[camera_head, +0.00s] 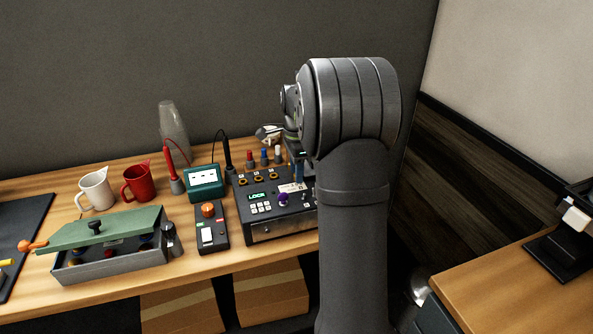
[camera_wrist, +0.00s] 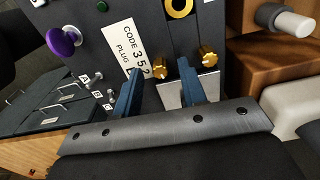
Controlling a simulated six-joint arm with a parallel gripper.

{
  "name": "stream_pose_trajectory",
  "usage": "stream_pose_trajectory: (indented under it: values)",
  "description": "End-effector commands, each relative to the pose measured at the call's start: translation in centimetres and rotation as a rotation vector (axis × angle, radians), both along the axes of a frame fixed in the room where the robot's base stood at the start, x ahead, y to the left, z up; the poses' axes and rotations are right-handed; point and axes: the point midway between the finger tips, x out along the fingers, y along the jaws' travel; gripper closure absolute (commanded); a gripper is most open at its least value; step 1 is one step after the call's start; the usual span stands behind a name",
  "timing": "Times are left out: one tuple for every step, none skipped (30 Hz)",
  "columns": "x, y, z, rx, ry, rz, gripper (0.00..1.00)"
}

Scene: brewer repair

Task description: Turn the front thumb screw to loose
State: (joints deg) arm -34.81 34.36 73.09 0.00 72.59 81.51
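My gripper (camera_wrist: 160,66) is open over the box. Its two blue fingers stand apart with nothing visibly held. In the head view my arm hides most of it.
Left of the box are a switch block with an orange button (camera_head: 208,211), a teal meter (camera_head: 205,181) and a grey case with a green lid (camera_head: 105,229). Two mugs (camera_head: 97,190) and a clear bottle (camera_head: 172,130) stand behind.

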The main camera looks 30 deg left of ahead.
Motion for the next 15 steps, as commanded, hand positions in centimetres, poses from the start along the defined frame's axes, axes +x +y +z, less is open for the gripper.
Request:
stream_pose_trajectory:
  values:
    - [-0.01,-0.01,-0.32,0.0,0.0,0.0,0.62]
    - [-0.01,-0.01,-0.44,0.0,0.0,0.0,0.62]
    - [0.01,0.01,-0.55,0.001,-0.001,0.0,0.62]
    - [0.01,0.01,-0.61,0.001,-0.001,0.0,0.62]
    - [0.01,0.01,-0.64,0.001,-0.001,0.0,0.62]
    - [0.01,0.01,-0.65,0.001,-0.001,0.0,0.62]
    - [0.01,0.01,-0.66,0.001,-0.001,0.0,0.62]
    - [0.01,0.01,-0.65,0.001,-0.001,0.0,0.62]
    - [0.01,0.01,-0.64,0.001,-0.001,0.0,0.62]
    - [0.01,0.01,-0.64,0.001,-0.001,0.0,0.62]
    - [0.01,0.01,-0.64,0.001,-0.001,0.0,0.62]
    - [0.01,0.01,-0.64,0.001,-0.001,0.0,0.68]
    - [0.01,0.01,-0.63,0.001,-0.001,0.0,0.74]
    - [0.01,0.01,-0.63,0.001,-0.001,0.0,0.8]
    - [0.01,0.01,-0.63,0.001,-0.001,0.0,0.88]
